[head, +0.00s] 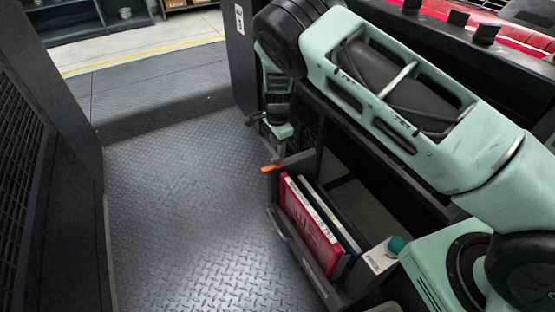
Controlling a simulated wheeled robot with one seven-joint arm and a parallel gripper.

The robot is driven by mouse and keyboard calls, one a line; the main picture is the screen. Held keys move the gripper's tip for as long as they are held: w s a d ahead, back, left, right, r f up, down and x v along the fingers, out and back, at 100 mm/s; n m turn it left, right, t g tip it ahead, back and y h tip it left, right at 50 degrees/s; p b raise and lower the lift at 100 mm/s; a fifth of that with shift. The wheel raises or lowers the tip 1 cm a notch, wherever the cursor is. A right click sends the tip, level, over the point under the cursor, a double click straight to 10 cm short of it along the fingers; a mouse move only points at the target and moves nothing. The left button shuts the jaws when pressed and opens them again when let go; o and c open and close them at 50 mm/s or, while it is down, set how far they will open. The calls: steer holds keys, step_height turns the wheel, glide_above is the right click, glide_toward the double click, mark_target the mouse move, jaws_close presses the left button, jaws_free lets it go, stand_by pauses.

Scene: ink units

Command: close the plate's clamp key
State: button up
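A small orange lever (273,168), which looks like the clamp key, sticks out to the left from the dark ink unit's edge, near the middle of the head view. Its plate is dark and I cannot make out its outline. My mint and black arm reaches in from the right and bends down at the top. My gripper (262,122) hangs at its end, above the lever and apart from it in the picture. The fingers are small and dark there, so I cannot tell whether they are open or shut.
A low rack (292,250) below the lever holds a red binder (309,232), other folders and a white bottle with a teal cap (396,244). A dark panel (50,160) stands at the left. The diamond-plate floor (185,200) between is clear.

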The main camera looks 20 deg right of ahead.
step_height(320, 180, down, 6)
steer(key=shift+r+b, duration=0.15)
steer(key=shift+b, duration=0.2)
jaws_close()
